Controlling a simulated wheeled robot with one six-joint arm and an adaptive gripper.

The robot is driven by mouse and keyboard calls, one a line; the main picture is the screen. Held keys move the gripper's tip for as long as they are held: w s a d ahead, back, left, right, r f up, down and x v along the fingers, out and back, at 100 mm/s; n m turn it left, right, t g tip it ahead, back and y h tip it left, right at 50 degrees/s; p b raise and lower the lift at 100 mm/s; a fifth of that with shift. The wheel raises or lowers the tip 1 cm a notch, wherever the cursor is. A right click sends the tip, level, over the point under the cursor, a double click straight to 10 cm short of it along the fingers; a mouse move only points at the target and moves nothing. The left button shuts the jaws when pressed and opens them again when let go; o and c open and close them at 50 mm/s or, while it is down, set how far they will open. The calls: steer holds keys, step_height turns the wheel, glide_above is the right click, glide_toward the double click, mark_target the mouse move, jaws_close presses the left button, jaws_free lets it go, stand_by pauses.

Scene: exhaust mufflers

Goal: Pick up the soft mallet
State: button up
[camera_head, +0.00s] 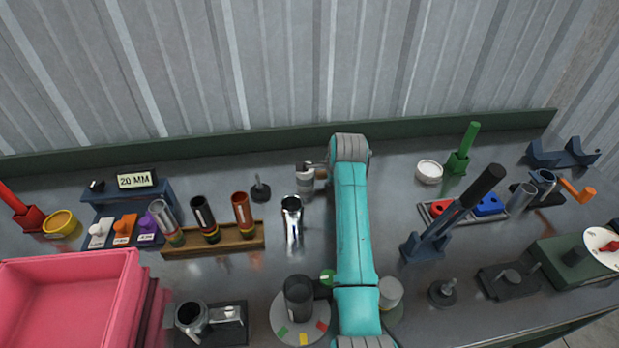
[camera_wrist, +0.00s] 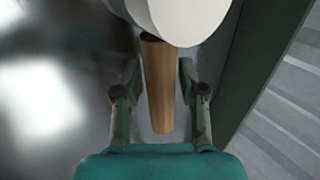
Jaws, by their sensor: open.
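In the wrist view the soft mallet shows a tapering wooden handle (camera_wrist: 158,90) and a large white head (camera_wrist: 182,15), which is cut off by the top edge. My gripper (camera_wrist: 158,72) is open. Its two dark fingers stand on either side of the handle, just below the head, with a gap visible on both sides. The handle's lower end lies nearer to my palm.
A dark green back ledge (camera_wrist: 262,70) runs close to the right of the mallet. In the head view a chrome tube (camera_head: 292,222) stands left of my arm. A wooden rack (camera_head: 215,241) holds several tubes. A white round container (camera_head: 429,171) stands right of my arm.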

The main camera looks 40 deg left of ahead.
steer(key=shift+r, duration=0.1)
jaws_close()
